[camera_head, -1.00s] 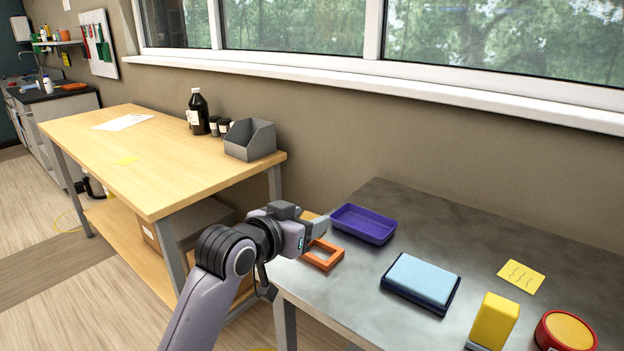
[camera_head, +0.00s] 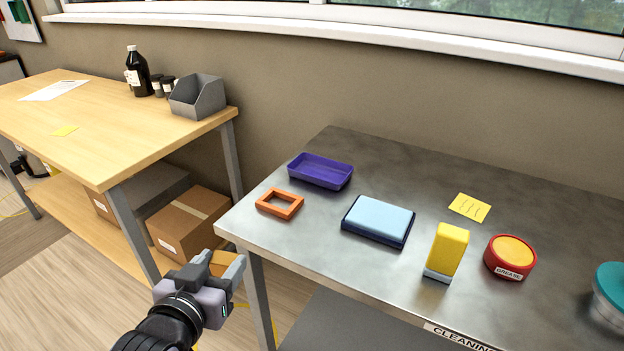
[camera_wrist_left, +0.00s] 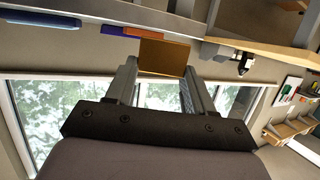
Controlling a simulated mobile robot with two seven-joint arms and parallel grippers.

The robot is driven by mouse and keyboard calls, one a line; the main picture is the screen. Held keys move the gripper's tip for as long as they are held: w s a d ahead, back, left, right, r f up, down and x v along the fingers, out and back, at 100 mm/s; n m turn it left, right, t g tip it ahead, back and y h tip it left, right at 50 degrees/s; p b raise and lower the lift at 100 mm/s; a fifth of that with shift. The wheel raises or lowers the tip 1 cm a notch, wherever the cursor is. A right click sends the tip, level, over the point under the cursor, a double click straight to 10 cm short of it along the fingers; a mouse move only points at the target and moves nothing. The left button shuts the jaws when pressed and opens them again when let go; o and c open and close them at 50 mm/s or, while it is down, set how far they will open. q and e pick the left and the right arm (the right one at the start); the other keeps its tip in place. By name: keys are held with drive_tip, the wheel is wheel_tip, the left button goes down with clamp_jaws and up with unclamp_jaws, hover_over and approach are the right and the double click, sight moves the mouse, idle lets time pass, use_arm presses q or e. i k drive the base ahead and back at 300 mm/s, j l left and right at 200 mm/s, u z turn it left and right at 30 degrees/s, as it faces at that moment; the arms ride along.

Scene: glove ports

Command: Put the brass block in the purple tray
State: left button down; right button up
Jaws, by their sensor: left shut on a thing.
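The purple tray (camera_head: 320,171) sits empty near the back left of the grey metal table (camera_head: 330,240). My left gripper (camera_head: 223,264) is shut on the brass block (camera_head: 221,260), off the table's front left corner and left of the tray in the picture. The fingers partly cover the block in the head view. In the left wrist view the brass block (camera_wrist_left: 162,57) shows plainly between the two fingertips (camera_wrist_left: 160,75). My right gripper is not in view.
An orange frame (camera_head: 280,204) lies in front of the tray. A light blue block on a dark blue base (camera_head: 378,220), a yellow block (camera_head: 446,250), a red tin (camera_head: 510,257) and a yellow note (camera_head: 470,207) are further right. A wooden bench (camera_head: 110,125) stands left.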

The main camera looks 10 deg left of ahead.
sight(321, 174)
drive_tip(key=j+z, duration=0.25)
drive_tip(key=j, duration=0.35)
drive_tip(key=k+j+z, duration=0.15)
drive_tip(key=j+z, duration=0.15)
drive_tip(key=j, duration=0.3)
drive_tip(key=j+z, duration=0.15)
drive_tip(key=j, duration=0.15)
drive_tip(key=i+j+z, duration=0.15)
drive_tip(key=j, duration=0.2)
drive_tip(key=i+j+z, duration=0.2)
drive_tip(key=j+z, duration=0.15)
drive_tip(key=j, duration=0.25)
drive_tip(key=i+j+z, duration=0.2)
drive_tip(key=j, duration=0.1)
